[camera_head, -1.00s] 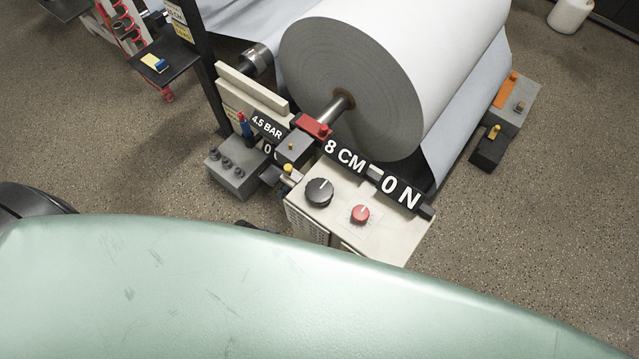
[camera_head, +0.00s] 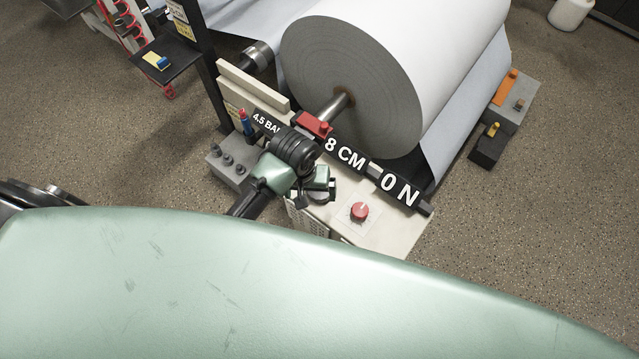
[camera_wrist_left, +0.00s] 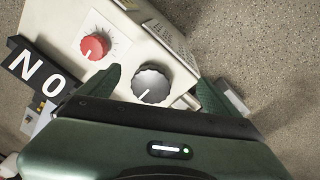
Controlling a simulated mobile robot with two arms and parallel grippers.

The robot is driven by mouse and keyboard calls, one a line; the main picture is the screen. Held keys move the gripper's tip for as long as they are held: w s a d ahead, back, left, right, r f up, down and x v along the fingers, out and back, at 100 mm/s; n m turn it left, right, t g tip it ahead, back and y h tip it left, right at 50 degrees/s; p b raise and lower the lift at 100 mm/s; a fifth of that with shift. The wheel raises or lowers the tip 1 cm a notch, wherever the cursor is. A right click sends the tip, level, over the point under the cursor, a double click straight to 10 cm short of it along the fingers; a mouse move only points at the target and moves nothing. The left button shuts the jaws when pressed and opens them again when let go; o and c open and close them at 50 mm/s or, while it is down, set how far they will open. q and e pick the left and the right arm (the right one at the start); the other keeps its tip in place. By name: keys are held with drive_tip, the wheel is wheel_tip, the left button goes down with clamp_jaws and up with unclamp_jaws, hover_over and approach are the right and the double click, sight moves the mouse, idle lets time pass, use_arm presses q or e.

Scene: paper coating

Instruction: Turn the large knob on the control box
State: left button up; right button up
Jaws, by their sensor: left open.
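The cream control box (camera_head: 392,232) stands in front of the paper roll. Its large black knob is mostly hidden behind my left gripper (camera_head: 318,190) in the head view. In the left wrist view the large black knob (camera_wrist_left: 151,84) shows clearly, with a white pointer line. It lies between the two green fingers of my left gripper (camera_wrist_left: 158,88), which are open and apart from each other. I cannot tell whether the fingers touch the knob. A smaller red knob (camera_head: 359,211) sits beside it on the same panel, also in the wrist view (camera_wrist_left: 95,46). My right gripper is not in view.
A large white paper roll (camera_head: 395,75) is behind the box. Display bars reading "8 CM" (camera_head: 345,152) and "0 N" (camera_head: 400,190) run along the box's back edge. A grey block with several small knobs (camera_head: 226,166) stands at the left. Open floor (camera_head: 530,240) lies to the right.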

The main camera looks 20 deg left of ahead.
use_arm(q)
drive_tip(key=w+n, duration=0.1)
drive_tip(key=w, duration=0.3)
drive_tip(key=w+f+n+g, duration=0.1)
drive_tip(key=w, duration=0.1)
drive_tip(key=shift+w+d+n+y, duration=0.25)
drive_tip(key=shift+n+y, duration=0.05)
drive_tip(key=shift+y, duration=0.1)
wheel_tip(320, 180, down, 8)
drive_tip(key=shift+r+b, duration=0.1)
drive_tip(key=shift+b, duration=0.45)
drive_tip(key=c, duration=1.4)
